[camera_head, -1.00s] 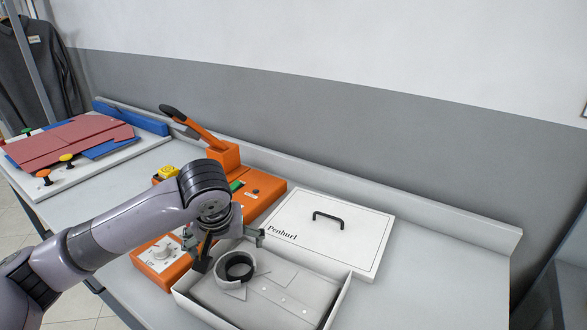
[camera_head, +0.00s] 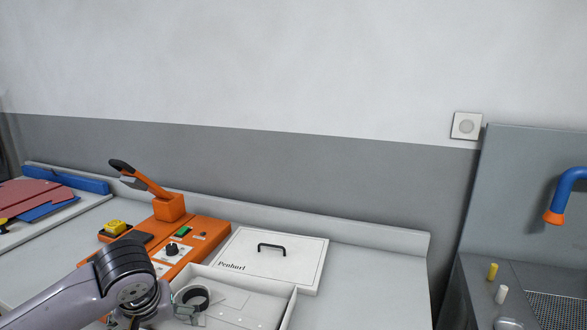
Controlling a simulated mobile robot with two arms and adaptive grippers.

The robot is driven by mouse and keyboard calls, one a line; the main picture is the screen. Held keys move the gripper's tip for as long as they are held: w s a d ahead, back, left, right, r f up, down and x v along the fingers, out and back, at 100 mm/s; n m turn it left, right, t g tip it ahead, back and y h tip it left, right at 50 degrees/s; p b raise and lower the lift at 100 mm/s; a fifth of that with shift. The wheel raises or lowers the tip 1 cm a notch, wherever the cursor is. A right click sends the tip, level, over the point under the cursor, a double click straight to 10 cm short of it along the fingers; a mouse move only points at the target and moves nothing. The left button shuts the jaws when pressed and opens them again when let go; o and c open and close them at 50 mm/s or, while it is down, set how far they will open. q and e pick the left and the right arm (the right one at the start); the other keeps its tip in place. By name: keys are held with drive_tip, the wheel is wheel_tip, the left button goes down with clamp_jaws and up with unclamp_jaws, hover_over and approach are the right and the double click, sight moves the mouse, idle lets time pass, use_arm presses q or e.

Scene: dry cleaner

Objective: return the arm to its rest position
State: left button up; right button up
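My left arm comes in from the lower left. Its gripper (camera_head: 155,316) is at the bottom edge, in front of the near left part of the open white box. Its finger parts look spread apart and I see nothing between them; the tips are partly cut off. The open box (camera_head: 286,306) holds a folded light shirt (camera_head: 245,308) with a dark ring at its collar. The box's near side is out of the picture. My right arm and gripper are not in view.
A white lid (camera_head: 300,262) with a black handle lies behind the box. An orange press (camera_head: 208,234) with a raised lever stands to the left, close to my arm. Bare counter (camera_head: 375,290) is right of the lid; a sink unit (camera_head: 468,300) stands farther right.

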use_arm(q)
drive_tip(key=s+d+f+m+h, duration=0.1)
drive_tip(key=d+f, duration=0.2)
drive_tip(key=s+d+f+m+h, duration=0.1)
drive_tip(key=s+d+f+m, duration=0.1)
drive_tip(key=d+f, duration=0.1)
drive_tip(key=s+d+f+m+h, duration=0.1)
drive_tip(key=s+d+f, duration=0.1)
drive_tip(key=d+f, duration=0.1)
drive_tip(key=shift+s+d+f+m, duration=0.15)
drive_tip(key=shift+d+f+m, duration=0.15)
drive_tip(key=shift+d+f, duration=0.1)
drive_tip(key=s+d+f+m+h, duration=0.1)
drive_tip(key=s+d+f, duration=0.1)
drive_tip(key=s+f, duration=0.3)
drive_tip(key=s+a+f+g+y, duration=0.1)
drive_tip(key=s+a+f, duration=0.25)
drive_tip(key=s, duration=0.35)
drive_tip(key=s+a+f+y, duration=0.1)
drive_tip(key=s+a+f, duration=0.25)
drive_tip(key=s, duration=0.35)
wheel_tip(320, 180, down, 24)
drive_tip(key=g, duration=0.1)
drive_tip(key=s+a+f+g, duration=0.1)
drive_tip(key=s+a+f, duration=0.2)
drive_tip(key=s+f, duration=1.4)
drive_tip(key=shift+s+f+m, duration=0.3)
drive_tip(key=shift+s+m, duration=0.1)
drive_tip(key=shift+s, duration=0.25)
